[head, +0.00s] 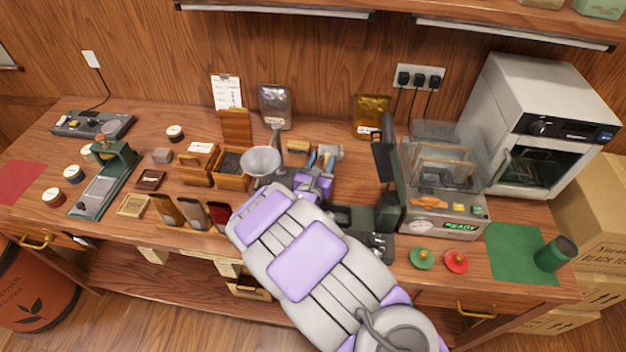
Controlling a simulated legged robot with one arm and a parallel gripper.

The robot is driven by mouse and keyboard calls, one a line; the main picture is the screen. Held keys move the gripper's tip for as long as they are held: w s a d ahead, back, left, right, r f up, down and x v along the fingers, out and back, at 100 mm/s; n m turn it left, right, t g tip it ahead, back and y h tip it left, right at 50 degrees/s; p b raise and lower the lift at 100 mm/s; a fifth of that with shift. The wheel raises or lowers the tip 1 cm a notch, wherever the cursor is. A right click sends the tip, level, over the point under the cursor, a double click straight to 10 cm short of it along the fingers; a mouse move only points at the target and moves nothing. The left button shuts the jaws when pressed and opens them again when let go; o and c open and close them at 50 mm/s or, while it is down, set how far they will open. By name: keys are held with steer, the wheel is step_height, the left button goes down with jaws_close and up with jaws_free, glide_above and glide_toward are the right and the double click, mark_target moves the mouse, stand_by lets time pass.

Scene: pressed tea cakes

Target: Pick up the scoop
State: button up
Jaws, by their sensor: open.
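A small grey metal piece (331,152), which looks like the scoop's head, lies on the table just beyond my arm's end. A tan, handle-like part seems to run from it toward my gripper. My gripper (318,163) is open, low over the table at the near side of this piece, with its fingers close around or beside the tan part. I cannot tell whether they touch it. The purple and grey arm hides the table below and in front of the gripper.
A grey funnel-shaped piece (260,162) stands close left of my gripper, beside an open wooden box (232,182) of dark leaves. A wooden block (298,146) lies just behind. A machine with a READY display (460,226) stands to the right.

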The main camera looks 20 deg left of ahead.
steer(key=shift+w+d+r, duration=0.2)
steer(key=shift+d, duration=0.25)
steer(key=shift+w+d+r, duration=0.15)
steer(key=shift+w+d, duration=0.05)
steer(key=shift+d, duration=0.6)
steer(key=shift+a+f, duration=0.25)
steer(key=shift+a, duration=0.85)
steer(key=c, duration=0.6)
steer(key=shift+d+r, duration=0.1)
steer(key=shift+d, duration=0.15)
jaws_close()
steer(key=shift+d+r, duration=0.15)
steer(key=shift+d, duration=0.45)
